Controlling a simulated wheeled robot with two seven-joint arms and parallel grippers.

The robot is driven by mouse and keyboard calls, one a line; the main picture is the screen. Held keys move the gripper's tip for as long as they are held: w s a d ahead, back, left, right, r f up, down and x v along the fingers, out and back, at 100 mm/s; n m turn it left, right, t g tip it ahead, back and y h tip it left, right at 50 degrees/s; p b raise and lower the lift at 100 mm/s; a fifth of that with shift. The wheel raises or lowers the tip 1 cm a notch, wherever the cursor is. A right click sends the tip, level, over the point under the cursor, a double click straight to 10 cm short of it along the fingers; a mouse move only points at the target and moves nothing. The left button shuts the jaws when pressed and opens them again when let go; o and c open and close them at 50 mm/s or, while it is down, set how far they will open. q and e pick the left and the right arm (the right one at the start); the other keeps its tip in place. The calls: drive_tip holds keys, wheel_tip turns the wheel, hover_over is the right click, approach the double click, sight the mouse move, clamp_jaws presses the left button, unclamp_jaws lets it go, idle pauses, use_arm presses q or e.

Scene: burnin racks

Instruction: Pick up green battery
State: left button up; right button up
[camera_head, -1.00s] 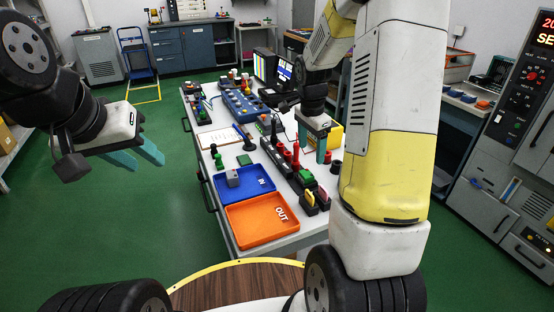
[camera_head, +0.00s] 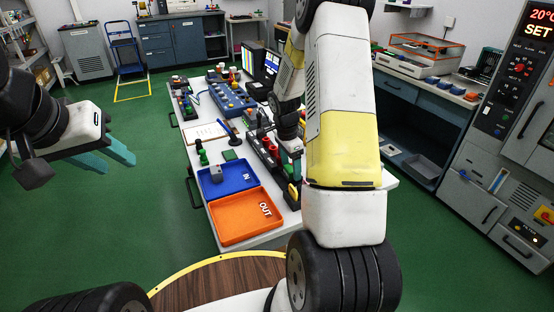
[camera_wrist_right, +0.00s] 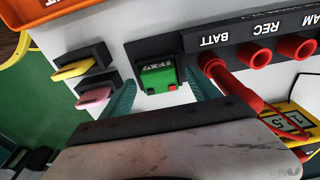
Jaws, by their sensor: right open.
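My left gripper (camera_head: 110,158) is open and empty, off the table's left side.
A red plug with a cable (camera_wrist_right: 222,75) stands close beside the right finger, in the row marked BATT. Yellow (camera_wrist_right: 80,66) and pink (camera_wrist_right: 94,95) pieces sit in black holders to the left. The blue IN tray (camera_head: 228,178) and orange OUT tray (camera_head: 240,216) lie on the table (camera_head: 202,160).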

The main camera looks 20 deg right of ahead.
drive_tip(key=shift+c, duration=0.4)
clamp_jaws()
drive_tip(key=shift+r, duration=0.1)
